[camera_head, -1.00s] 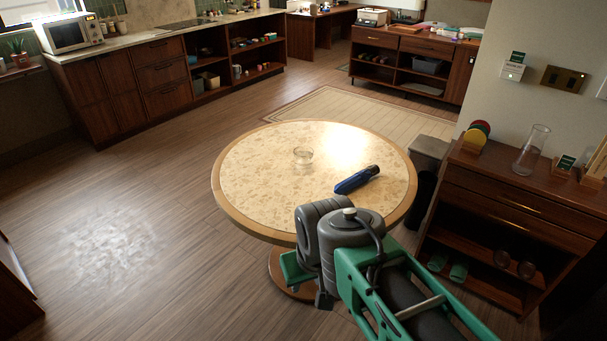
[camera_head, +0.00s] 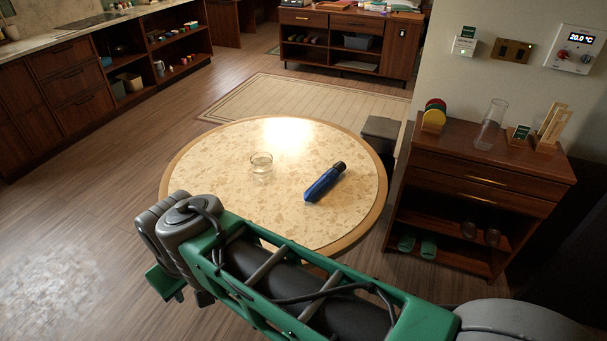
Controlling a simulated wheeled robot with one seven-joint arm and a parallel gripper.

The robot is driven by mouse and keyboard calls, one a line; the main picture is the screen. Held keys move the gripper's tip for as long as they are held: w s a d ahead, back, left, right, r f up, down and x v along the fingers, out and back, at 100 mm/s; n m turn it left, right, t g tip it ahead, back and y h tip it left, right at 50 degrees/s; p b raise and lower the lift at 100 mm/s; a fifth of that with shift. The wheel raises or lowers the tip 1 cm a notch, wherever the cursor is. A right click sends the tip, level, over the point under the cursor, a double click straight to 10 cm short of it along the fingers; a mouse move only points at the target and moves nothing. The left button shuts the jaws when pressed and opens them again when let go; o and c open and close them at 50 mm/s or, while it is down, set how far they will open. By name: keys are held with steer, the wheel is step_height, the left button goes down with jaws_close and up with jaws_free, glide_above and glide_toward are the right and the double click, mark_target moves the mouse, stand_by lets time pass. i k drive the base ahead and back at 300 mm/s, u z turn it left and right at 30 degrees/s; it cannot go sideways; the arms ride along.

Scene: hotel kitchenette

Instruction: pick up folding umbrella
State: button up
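The folding umbrella (camera_head: 323,184) is blue with a dark handle end. It lies on the right half of the round table (camera_head: 180,180), the dark end pointing to the back right. My arm reaches across the front of the picture, its far end at the left, in front of the table. A green part of my gripper (camera_head: 165,284) shows low at the left, off the table's front left edge and well apart from the umbrella. The fingertips are hidden or not clear, so its opening cannot be judged.
A clear glass (camera_head: 261,164) stands on the table left of the umbrella. A wooden cabinet (camera_head: 482,180) with a glass vase (camera_head: 491,124) on top stands close at the right. A grey bin (camera_head: 380,133) is behind the table. Floor at the left is free.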

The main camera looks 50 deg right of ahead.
mark_target(329, 177)
steer(key=z, duration=0.3)
steer(key=i, duration=0.8)
steer(key=z, duration=0.95)
steer(key=i, duration=0.4)
steer(key=z, duration=0.35)
